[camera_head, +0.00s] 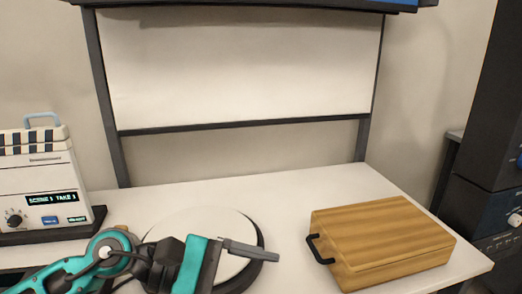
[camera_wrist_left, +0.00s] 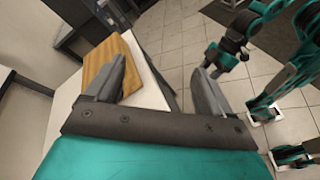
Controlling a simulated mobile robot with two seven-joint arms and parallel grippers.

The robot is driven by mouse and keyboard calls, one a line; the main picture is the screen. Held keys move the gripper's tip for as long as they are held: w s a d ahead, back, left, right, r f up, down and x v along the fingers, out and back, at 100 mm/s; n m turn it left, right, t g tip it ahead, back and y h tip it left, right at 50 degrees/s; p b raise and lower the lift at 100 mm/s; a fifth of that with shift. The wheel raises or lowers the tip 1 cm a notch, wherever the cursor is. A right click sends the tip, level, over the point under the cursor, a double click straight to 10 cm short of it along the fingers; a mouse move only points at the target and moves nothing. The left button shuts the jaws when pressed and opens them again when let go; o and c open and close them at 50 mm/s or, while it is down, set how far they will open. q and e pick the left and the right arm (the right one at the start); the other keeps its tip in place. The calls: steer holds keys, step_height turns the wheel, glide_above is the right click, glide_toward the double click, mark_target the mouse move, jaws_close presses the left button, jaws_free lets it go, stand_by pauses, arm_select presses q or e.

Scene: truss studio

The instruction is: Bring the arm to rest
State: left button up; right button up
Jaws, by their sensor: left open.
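My left arm comes in from the lower left in the head view. Its gripper (camera_head: 256,250) is seen edge-on, in front of a round white disc with a dark rim. In the left wrist view the two fingers of the left gripper (camera_wrist_left: 165,72) stand wide apart with nothing held between them. Beyond the fingers lie the table edge and the tiled floor. My right gripper cannot be made out in either view.
The round disc (camera_head: 200,221) lies on the white table (camera_head: 280,187). A wooden case (camera_head: 375,236) with a black handle stands at right; it also shows in the wrist view (camera_wrist_left: 103,66). A white device (camera_head: 45,180) stands at left. The table's middle back is clear.

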arm_select(q)
steer(key=w+a+r+n+t+h, duration=0.1)
steer(key=w+r+n+t+h, duration=0.1)
steer(key=r+n+t, duration=0.65)
steer(key=w+a+r+n+t+h, duration=0.1)
steer(key=w+n+t+h, duration=0.3)
steer(key=n, duration=0.9)
steer(key=w+a+f+n+t+y, duration=0.1)
steer(key=a+f+n+t+y, duration=0.35)
steer(key=n+y, duration=0.6)
steer(key=w+a+f+n+t+y, duration=0.1)
steer(key=a+f+n+y, duration=0.6)
steer(key=n, duration=0.7)
steer(key=s+a+f+n+g+y, duration=0.1)
steer(key=s+a+f+n+g, duration=0.2)
steer(key=s+f+n+g, duration=0.55)
steer(key=s+a+f+n+g+y, duration=0.25)
steer(key=s+f+n+g, duration=0.35)
steer(key=s+f, duration=0.55)
steer(key=w+d+f+m+t+h+p, duration=0.1)
steer(key=w+d+f+t+h+p, duration=0.1)
steer(key=w+f+t, duration=0.3)
steer(key=shift+w+d+f+t, duration=0.3)
steer(key=shift+w+t, duration=0.3)
steer(key=shift+t, duration=0.55)
